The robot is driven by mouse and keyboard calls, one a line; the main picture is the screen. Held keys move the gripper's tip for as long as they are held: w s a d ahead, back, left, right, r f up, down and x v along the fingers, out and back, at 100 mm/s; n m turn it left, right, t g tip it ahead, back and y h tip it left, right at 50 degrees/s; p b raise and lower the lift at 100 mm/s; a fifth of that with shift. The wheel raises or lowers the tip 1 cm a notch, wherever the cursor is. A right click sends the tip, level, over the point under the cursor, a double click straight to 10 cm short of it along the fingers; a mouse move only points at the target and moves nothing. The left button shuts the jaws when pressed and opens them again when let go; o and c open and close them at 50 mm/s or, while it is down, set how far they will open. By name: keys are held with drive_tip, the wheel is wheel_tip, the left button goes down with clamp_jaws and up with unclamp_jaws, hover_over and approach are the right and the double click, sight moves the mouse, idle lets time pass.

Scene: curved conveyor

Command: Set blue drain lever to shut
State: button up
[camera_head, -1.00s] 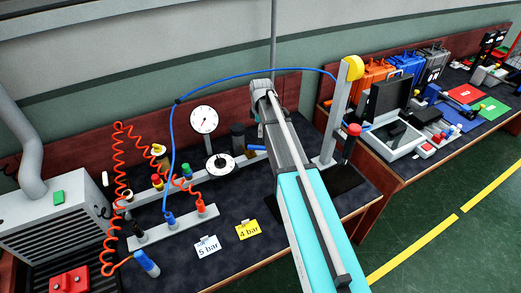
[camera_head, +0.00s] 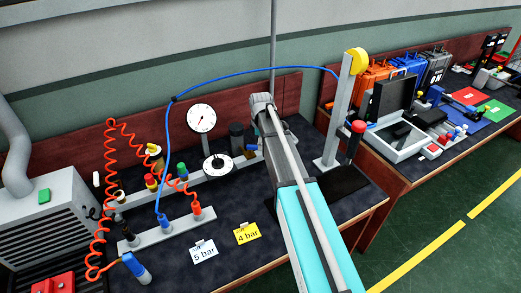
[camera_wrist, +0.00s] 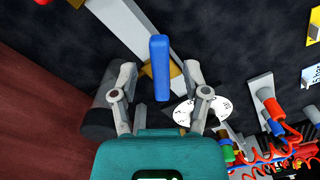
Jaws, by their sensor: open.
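The blue lever (camera_wrist: 160,68) is a flat bar standing up and down in the wrist view, at an angle to the grey rail (camera_wrist: 135,30) that runs diagonally behind it. Part of a brass-coloured fitting (camera_wrist: 147,71) shows beside and behind the lever. My gripper (camera_wrist: 161,76) is open, with one finger on each side of the lever and visible gaps to both.
A dark cylinder (camera_wrist: 100,115) stands close to my left finger, and a white dial (camera_wrist: 205,110) lies near the right one. Red coiled hose (camera_head: 110,190), a blue hose (camera_head: 165,140), an upright gauge (camera_head: 201,118) and a post with a yellow top (camera_head: 356,62) surround the arm.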

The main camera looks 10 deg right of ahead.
drive_tip(key=shift+f+b, duration=0.5)
drive_tip(key=shift+f, duration=0.2)
clamp_jaws()
